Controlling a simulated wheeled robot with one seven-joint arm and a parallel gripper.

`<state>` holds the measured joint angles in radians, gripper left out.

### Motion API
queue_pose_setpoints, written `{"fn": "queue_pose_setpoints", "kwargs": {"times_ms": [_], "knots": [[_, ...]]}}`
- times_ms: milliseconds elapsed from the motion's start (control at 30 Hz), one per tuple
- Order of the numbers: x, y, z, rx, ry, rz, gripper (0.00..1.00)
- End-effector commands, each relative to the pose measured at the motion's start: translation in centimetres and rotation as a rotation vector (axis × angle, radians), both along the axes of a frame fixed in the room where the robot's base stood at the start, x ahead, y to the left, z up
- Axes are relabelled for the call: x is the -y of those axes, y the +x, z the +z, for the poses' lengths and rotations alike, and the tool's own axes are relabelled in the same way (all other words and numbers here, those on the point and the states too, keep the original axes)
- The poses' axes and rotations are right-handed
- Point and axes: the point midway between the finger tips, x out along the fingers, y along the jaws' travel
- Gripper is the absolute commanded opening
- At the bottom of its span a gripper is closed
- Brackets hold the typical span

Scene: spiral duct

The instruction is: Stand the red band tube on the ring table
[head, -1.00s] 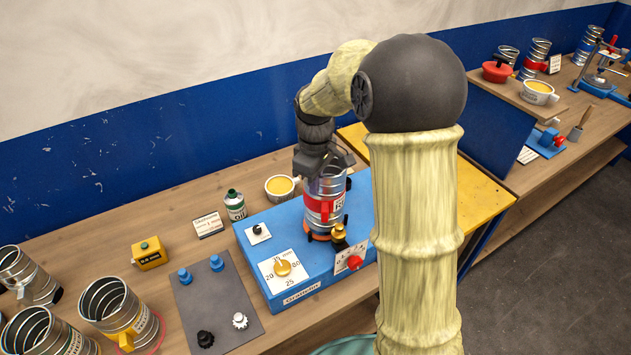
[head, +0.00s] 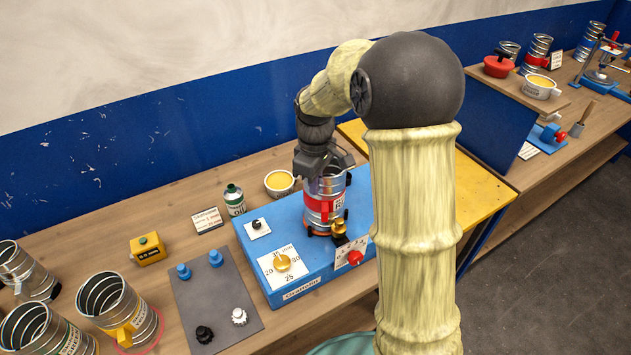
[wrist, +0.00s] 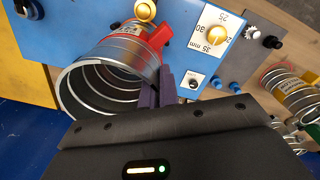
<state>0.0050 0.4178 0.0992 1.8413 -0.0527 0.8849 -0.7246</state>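The red band tube (head: 323,207) is a silver spiral duct with a red band and a white label. It stands upright on the blue machine (head: 297,258), over an orange-red ring at its foot. In the wrist view the tube (wrist: 112,72) shows its open end towards me. My gripper (head: 325,172) is at the tube's top rim. The purple fingers (wrist: 158,92) sit close together at the rim, and look shut on the tube wall, one inside and one outside. No surface is plainly marked as the ring table. My arm hides part of the machine's right side.
An oil bottle (head: 234,199) and a yellow-filled cup (head: 279,183) stand behind the machine. A brass knob (head: 338,228) and a red knob (head: 355,258) are close to the tube. Several other tubes stand at left. A yellow table (head: 470,190) is at right.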

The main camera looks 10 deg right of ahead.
Motion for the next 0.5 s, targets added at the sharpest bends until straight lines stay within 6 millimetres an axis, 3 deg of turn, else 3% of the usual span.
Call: {"fn": "queue_pose_setpoints", "kwargs": {"times_ms": [467,500], "knots": [[0.0,0.03,-0.97,0.001,0.0,0.0,0.0],[0.01,0.04,-0.88,0.001,0.0,0.0,0.1]]}}
